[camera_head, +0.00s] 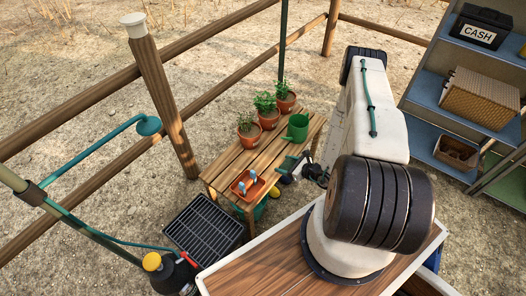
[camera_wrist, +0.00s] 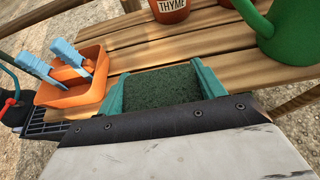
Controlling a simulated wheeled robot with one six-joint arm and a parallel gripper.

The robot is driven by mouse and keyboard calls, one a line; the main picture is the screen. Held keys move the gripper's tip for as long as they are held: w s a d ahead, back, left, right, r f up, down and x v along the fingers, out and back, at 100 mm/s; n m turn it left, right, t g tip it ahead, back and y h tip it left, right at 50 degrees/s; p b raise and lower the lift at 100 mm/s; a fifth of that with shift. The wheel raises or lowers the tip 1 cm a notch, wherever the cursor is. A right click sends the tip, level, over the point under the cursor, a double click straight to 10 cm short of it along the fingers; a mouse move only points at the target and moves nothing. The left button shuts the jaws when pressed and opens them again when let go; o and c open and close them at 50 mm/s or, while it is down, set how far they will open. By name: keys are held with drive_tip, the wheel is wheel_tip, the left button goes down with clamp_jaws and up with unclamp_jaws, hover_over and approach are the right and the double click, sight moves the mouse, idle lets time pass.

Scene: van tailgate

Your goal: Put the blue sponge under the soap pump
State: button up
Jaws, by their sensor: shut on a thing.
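My gripper (camera_wrist: 160,88) has teal jaws and is shut on a block with a dark green, rough face (camera_wrist: 160,92). This may be the sponge's scouring side; no blue shows on it. In the head view my gripper (camera_head: 289,163) is over the right front of the slatted wooden table (camera_head: 232,163), partly hidden by my arm. I cannot make out a sure soap pump.
An orange tray (camera_wrist: 66,97) with blue-handled tools lies left of my gripper. A green watering can (camera_wrist: 290,35) and several potted plants (camera_head: 268,117) stand on the table. A black grate (camera_head: 204,229) lies beside it. Shelves (camera_head: 430,92) stand at right. Slats between tray and pots are bare.

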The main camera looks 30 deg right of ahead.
hover_over(260, 157)
drive_tip(key=shift+s+d, duration=0.1)
drive_tip(key=shift+s, duration=0.2)
drive_tip(key=shift+w+f, duration=0.15)
drive_tip(key=shift+f, duration=0.75)
drive_tip(key=shift+w+f, duration=0.1)
drive_tip(key=shift+f, duration=0.75)
drive_tip(key=shift+f, duration=0.15)
drive_tip(key=o, duration=0.9)
drive_tip(key=shift+o, duration=0.2)
